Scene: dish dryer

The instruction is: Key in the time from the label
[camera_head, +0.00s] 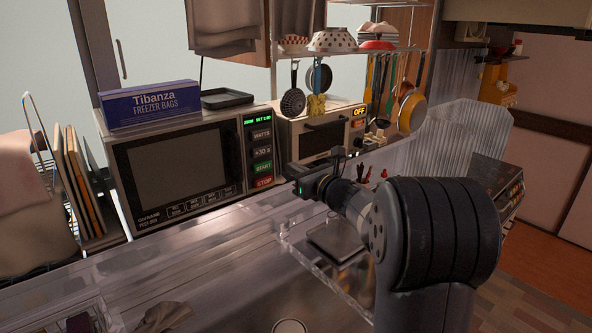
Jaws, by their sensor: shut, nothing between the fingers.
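A microwave (190,154) stands on the counter at left centre, with its door shut. Its right-hand panel has a lit green display (257,120), whose text is too small to read surely. Below it are the WATTS button (262,134), the +30 S button (262,152), the green START button (263,168) and the red STOP button (264,182). My gripper (293,178) is shut and empty, just right of START and STOP in the picture; I cannot tell whether it touches the panel. I cannot make out a label with a time.
A freezer bags box (150,103) and a dark tray (228,98) lie on the microwave. A toaster oven (318,138) showing OFF stands to its right, under hanging pans and utensils. Boards (78,182) stand in a rack at left. A clear ledge lies in front.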

